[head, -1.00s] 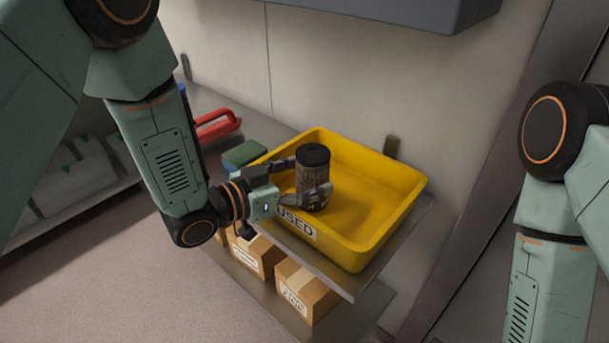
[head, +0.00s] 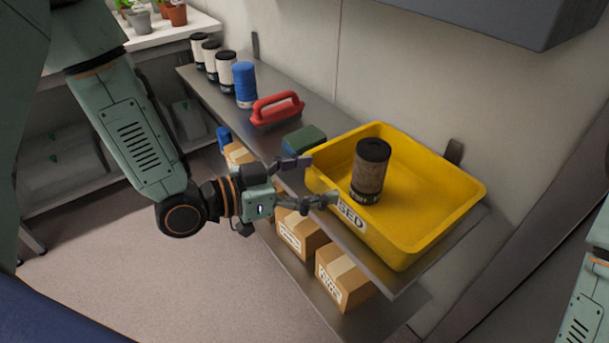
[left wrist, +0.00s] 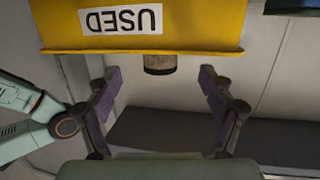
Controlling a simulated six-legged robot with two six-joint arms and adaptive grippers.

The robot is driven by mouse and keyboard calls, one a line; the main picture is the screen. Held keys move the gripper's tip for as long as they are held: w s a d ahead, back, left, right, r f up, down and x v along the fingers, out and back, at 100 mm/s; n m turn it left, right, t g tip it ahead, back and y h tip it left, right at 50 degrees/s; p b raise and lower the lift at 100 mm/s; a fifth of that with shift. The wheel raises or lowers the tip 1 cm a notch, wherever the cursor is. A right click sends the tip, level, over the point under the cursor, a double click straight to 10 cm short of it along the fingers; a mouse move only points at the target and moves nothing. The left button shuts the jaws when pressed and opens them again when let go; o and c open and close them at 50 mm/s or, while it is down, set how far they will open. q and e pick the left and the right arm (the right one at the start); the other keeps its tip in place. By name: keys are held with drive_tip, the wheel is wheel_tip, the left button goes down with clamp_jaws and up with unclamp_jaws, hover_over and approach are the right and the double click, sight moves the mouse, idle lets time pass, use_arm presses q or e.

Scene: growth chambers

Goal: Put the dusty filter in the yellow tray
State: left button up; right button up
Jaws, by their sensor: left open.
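The dusty filter (head: 370,170), a brown cylinder with a black top, stands upright inside the yellow tray (head: 452,235), near its left side. The tray sits on the upper metal shelf and bears a label reading USED, partly hidden in the head view. My left gripper (head: 322,180) is open and empty, just outside the tray's left wall and apart from the filter. In the left wrist view the tray (left wrist: 200,35) shows upside down, with the filter's end (left wrist: 160,64) showing past its rim between the open fingers. My right gripper is not in view.
A green block (head: 303,140), a red-handled tool (head: 277,108), a blue cylinder (head: 245,85) and several white filters with black tops (head: 226,68) stand along the shelf to the left. Cardboard boxes (head: 343,277) sit on the lower shelf. The floor in front is clear.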

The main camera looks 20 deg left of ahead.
use_arm(q)
drive_tip(key=shift+v, duration=0.9)
